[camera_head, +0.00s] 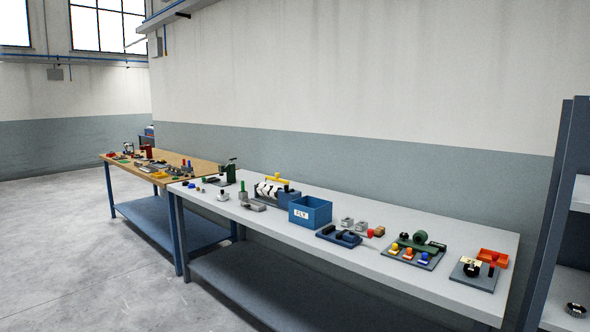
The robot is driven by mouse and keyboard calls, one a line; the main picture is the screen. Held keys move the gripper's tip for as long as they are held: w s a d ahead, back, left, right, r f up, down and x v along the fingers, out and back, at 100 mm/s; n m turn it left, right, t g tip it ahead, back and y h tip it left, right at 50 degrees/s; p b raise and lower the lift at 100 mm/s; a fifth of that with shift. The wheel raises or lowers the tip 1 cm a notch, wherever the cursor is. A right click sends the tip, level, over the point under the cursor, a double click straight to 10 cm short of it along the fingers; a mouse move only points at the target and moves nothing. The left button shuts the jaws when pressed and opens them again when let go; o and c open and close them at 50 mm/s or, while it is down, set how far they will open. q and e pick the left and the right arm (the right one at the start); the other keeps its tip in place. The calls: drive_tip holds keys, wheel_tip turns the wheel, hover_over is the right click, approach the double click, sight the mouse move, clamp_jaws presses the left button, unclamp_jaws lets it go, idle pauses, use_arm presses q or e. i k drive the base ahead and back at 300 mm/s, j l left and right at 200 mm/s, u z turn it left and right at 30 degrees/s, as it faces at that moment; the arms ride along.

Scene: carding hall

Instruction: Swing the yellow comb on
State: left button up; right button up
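A small blue machine with a black-and-white striped drum (268,191) stands on the grey-topped table (400,281), left of its middle. A yellow bar (273,177) lies along the top of this machine, and it looks like the yellow comb. It is too small to tell whether it touches the drum. Neither of my grippers is in view.
A blue bin (310,212) labelled FLY stands just right of the machine. Boards with coloured knobs (415,251) sit farther right. A wooden-topped bench (178,158) adjoins at the left. A dark shelf rack (560,200) stands at the right edge. Floor at left is clear.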

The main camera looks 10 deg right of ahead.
sight(277, 179)
drive_tip(key=i+j+z, duration=0.1)
drive_tip(key=i+z, duration=0.25)
drive_tip(key=i, duration=1.75)
drive_tip(key=i+j+u, duration=0.15)
drive_tip(key=i+u, duration=0.35)
drive_tip(key=i, duration=0.3)
drive_tip(key=i+l+u, duration=0.15)
drive_tip(key=i+u, duration=0.35)
drive_tip(key=i, duration=0.3)
